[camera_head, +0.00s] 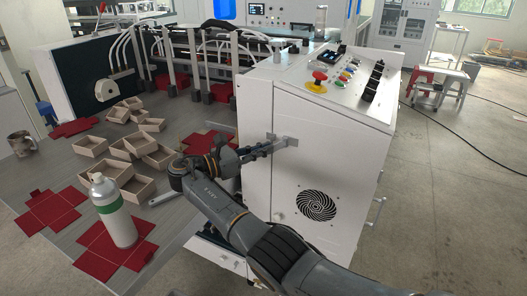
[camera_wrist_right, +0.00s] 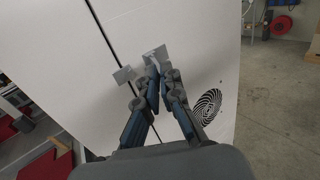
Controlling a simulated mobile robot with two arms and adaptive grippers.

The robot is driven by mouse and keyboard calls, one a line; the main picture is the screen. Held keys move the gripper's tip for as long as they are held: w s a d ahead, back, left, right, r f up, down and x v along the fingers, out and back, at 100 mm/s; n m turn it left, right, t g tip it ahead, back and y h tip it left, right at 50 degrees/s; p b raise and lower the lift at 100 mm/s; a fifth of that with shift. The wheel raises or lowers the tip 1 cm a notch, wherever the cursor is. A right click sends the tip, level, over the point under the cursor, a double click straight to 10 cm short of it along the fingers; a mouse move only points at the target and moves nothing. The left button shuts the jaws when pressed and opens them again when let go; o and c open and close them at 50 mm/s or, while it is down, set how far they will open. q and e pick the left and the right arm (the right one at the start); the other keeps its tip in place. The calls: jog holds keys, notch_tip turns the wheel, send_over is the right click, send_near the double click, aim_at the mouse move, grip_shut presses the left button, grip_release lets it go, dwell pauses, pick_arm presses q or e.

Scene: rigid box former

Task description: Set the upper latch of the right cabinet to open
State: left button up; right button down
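The right cabinet (camera_head: 337,150) is the white box with the sloped control panel. Its upper latch (camera_head: 291,140) is a small grey metal piece on the front face, near a vertical door seam. In the right wrist view, the latch (camera_wrist_right: 156,53) shows at my fingertips, with a second grey plate (camera_wrist_right: 123,75) left of it, across the seam. My right gripper (camera_head: 266,149) reaches the latch from the left. Its fingers (camera_wrist_right: 159,72) converge and appear shut on the latch, which they partly hide. My left gripper is out of view.
A round black vent (camera_head: 317,205) sits below the latch. Open floor (camera_head: 450,190) lies at right.

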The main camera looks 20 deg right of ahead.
jog(key=shift+w+r, duration=0.2)
jog(key=shift+r, duration=0.2)
jog(key=c, duration=1.8)
grip_release()
jog(key=shift+w, duration=0.1)
jog(key=shift+c, duration=0.2)
jog(key=shift+a+f, duration=0.1)
jog(key=shift+f, duration=0.15)
jog(key=shift+f, duration=0.1)
jog(key=s+a, duration=0.1)
jog(key=a, duration=0.6)
jog(key=shift+a, duration=0.15)
